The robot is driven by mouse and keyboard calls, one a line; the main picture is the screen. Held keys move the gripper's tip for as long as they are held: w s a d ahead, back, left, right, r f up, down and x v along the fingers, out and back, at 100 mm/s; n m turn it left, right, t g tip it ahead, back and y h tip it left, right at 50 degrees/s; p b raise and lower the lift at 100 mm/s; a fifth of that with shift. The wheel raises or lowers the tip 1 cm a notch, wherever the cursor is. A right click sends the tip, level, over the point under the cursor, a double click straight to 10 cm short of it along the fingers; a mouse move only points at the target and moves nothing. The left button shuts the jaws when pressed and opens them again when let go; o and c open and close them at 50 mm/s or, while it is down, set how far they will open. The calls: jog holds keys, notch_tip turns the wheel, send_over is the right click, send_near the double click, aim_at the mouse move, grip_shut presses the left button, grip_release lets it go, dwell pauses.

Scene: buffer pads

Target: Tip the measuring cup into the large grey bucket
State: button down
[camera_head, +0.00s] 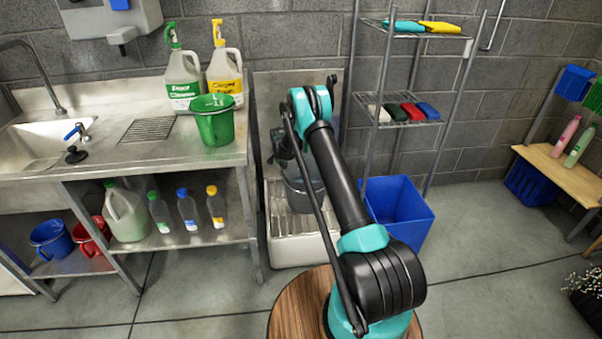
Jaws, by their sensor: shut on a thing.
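The large grey bucket (302,196) stands upright in the steel floor basin behind my arm, partly hidden by my arm links. My gripper (284,145) is at the far end of my arm, above the bucket's left side. It is small, dark and partly covered by my own links. It is shut on a greyish thing, which appears to be the measuring cup (286,165), just over the bucket's rim. The cup's tilt and contents cannot be made out.
A green bucket (213,121) and two spray jugs stand on the steel counter (110,158) at left. A blue bin (400,215) is right of the basin, below a wire rack (408,120) with coloured pads. A wooden bench (560,172) is far right. Floor at right is mostly clear.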

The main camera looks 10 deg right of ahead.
jog(key=shift+s+d+f+t+y, duration=0.2)
jog(key=shift+d+f+t+y, duration=0.25)
jog(key=shift+y, duration=0.25)
jog(key=shift+s+d+r+m+t+y, duration=0.2)
jog(key=shift+d+m+t+y, duration=0.1)
jog(key=shift+d+t+y, duration=0.15)
jog(key=shift+a+f+y+b, duration=0.15)
jog(key=shift+f+y+b, duration=0.15)
jog(key=shift+y, duration=0.25)
jog(key=shift+f+t, duration=0.15)
jog(key=shift+t, duration=0.15)
jog(key=shift+w+a+r+m+t+y+b, duration=0.15)
jog(key=shift+r+m+t+y+b, duration=0.15)
jog(key=shift+t+y+b, duration=0.45)
jog(key=shift+a+r+m+t+y+b, duration=0.1)
jog(key=shift+r+m+t+y+b, duration=0.2)
jog(key=shift+y+b, duration=0.7)
jog(key=shift+f+t+y+b, duration=0.45)
jog(key=shift+t+b, duration=0.1)
jog(key=shift+b, duration=0.45)
jog(key=shift+s+d+r+m+t+y+b, duration=0.2)
jog(key=shift+d+r+m+t+y+b, duration=0.15)
jog(key=shift+t+y+b, duration=0.3)
dwell(0.7)
jog(key=shift+f+t+y, duration=0.3)
jog(key=shift+t+y, duration=0.05)
dwell(0.6)
jog(key=shift+r, duration=0.1)
